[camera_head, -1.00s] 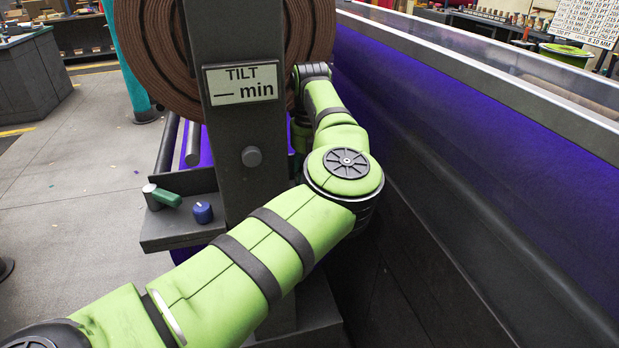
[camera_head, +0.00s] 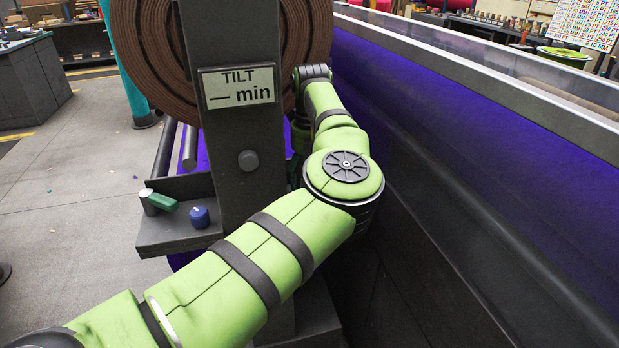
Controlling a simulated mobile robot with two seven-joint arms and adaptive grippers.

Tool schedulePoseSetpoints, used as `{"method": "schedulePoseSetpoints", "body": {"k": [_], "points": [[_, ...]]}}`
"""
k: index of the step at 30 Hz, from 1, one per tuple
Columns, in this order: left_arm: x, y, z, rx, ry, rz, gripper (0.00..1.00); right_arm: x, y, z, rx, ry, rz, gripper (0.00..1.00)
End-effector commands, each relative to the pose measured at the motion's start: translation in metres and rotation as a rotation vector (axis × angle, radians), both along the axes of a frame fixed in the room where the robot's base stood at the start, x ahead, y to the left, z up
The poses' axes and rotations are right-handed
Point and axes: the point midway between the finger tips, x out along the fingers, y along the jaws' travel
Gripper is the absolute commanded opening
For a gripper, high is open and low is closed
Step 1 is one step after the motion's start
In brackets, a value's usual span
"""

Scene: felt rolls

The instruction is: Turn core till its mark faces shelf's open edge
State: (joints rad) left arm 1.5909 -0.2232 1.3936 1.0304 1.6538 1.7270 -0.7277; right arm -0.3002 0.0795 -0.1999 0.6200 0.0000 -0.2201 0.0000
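A small grey shelf (camera_head: 158,238) juts out from the left side of a dark post (camera_head: 237,140). A short blue cylinder (camera_head: 199,218) stands on it near the post. A green piece (camera_head: 162,202) with a grey round end lies or is fixed at the shelf's left back. I cannot tell which piece is the core, and no mark on it can be made out clearly. My green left arm crosses in front of the post and bends away behind it at the right. Its gripper is hidden. My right gripper is outside the picture.
A big brown felt roll (camera_head: 150,60) stands behind the post. A long dark machine wall (camera_head: 470,150) with purple light closes the right side. Floor at left is mostly clear.

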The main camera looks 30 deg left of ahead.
Motion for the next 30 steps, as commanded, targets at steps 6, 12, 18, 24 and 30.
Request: {"method": "schedulePoseSetpoints", "body": {"k": [6,12,18,24,30], "points": [[-0.002,0.000,-0.001,-0.001,0.006,0.003,0.71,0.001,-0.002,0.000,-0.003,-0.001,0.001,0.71],[-0.001,0.001,0.020,0.000,0.004,0.003,0.71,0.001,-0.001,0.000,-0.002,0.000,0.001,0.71],[-0.001,0.000,0.063,0.000,0.002,0.001,0.71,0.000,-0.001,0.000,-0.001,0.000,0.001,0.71],[-0.001,0.000,0.100,0.000,0.003,0.001,0.71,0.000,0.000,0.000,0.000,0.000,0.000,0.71],[0.000,-0.001,0.117,0.000,0.005,0.001,0.71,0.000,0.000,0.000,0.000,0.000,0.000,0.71]]}}
